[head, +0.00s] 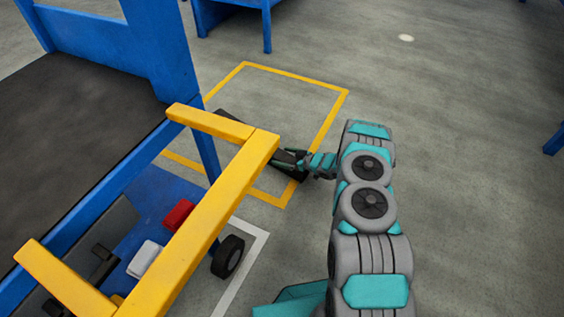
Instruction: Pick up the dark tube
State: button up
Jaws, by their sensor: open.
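The dark tube (232,122) lies on the grey floor inside a yellow outlined square, running diagonally from upper left to lower right. The cart's yellow handle hides part of its middle. My gripper (287,158) reaches in from the right, at the lower right part of the tube. The gripper is open. Its dark fingers blend with the tube, so I cannot tell whether they are around it, above it or touching it.
A blue cart (182,70) with a yellow handle (215,205) stands close on the left, a black wheel (228,257) beneath it. Its lower shelf holds a red box (178,215) and a white box (144,259). Yellow floor lines (300,77) surround the tube. Open floor lies upper right.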

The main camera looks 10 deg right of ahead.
jog(key=shift+w+a+f, duration=0.25)
jog(key=shift+w+a, duration=0.1)
jog(key=shift+a, duration=0.05)
grip_shut()
dwell(0.6)
